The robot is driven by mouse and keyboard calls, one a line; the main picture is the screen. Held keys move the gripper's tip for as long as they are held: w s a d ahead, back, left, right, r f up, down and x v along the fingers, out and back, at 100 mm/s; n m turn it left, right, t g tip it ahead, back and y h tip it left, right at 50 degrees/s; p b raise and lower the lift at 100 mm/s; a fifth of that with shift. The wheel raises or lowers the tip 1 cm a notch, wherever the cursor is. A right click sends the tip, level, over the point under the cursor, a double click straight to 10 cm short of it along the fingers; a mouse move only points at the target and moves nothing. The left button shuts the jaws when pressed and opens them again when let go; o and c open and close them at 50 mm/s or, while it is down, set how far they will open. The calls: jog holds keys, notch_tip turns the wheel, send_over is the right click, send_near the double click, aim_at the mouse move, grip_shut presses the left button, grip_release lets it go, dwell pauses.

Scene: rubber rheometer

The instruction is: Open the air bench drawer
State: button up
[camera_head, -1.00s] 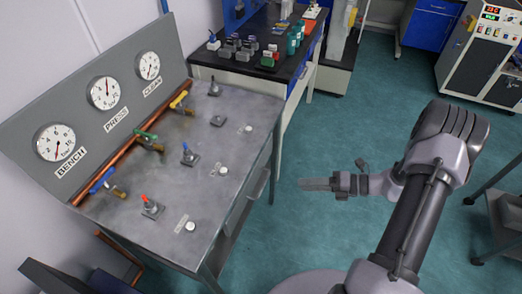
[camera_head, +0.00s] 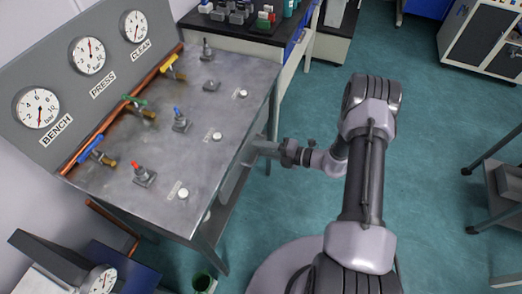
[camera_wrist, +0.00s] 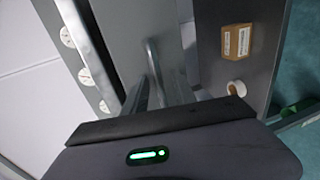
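The air bench (camera_head: 165,150) is a grey metal table with gauges and coloured valves, at left in the head view. Its drawer front (camera_head: 237,170) is under the top on the right side, and it looks closed. In the wrist view a bar handle (camera_wrist: 154,68) stands out on a grey panel ahead of my gripper. My gripper (camera_head: 264,148) is at the bench's right edge in the head view, close to the drawer side. Its fingertips are partly hidden, so I cannot tell its opening or whether it touches the handle.
In the wrist view, a brown box (camera_wrist: 237,41) and a white roll (camera_wrist: 236,88) are beside the drawer panel. A black-topped bench (camera_head: 255,28) stands behind. A grey cart (camera_head: 505,185) is at right. The green floor (camera_head: 430,130) between is clear.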

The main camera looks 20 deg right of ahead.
jog(key=shift+w+a, duration=0.1)
jog(key=shift+a, duration=0.05)
grip_shut()
dwell(1.4)
